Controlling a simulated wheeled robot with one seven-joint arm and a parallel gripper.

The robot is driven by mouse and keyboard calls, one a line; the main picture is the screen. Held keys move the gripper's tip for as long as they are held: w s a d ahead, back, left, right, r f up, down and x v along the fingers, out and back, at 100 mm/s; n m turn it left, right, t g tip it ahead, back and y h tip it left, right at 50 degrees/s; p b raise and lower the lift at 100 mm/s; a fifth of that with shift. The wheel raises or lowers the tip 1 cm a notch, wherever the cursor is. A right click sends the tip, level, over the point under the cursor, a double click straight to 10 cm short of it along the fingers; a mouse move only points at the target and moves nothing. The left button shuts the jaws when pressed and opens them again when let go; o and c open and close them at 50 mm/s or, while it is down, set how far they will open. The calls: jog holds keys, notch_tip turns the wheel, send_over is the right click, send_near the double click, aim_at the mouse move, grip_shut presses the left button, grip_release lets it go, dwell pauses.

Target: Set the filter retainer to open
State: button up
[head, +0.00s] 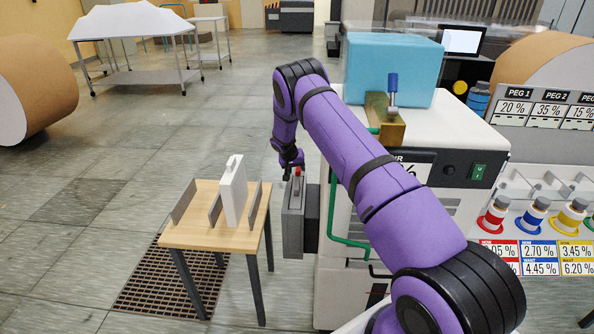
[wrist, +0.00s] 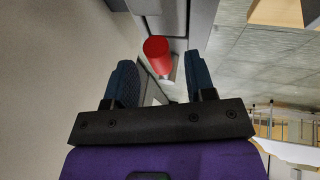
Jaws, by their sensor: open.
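A red knob (head: 299,170) tops the narrow grey housing (head: 293,213) on the left side of the white machine. It appears to be the handle of the filter retainer. In the wrist view the red knob (wrist: 157,55) is between and slightly beyond my fingertips, with a pale stem below it. My gripper (head: 291,163) is open at the top of the housing, with its two dark blue fingers (wrist: 159,72) on either side of the knob's line. I cannot tell whether the fingers touch it. The rest of the retainer is hidden or too small to make out.
A small wooden table (head: 193,241) stands left of the housing, with grey upright plates and a white slab (head: 233,192) on it.

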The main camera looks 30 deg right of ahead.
jog(key=shift+w+d+f, duration=0.15)
jog(key=shift+d+f, duration=0.15)
jog(key=shift+f, duration=0.35)
jog(key=shift+c, duration=0.4)
grip_shut()
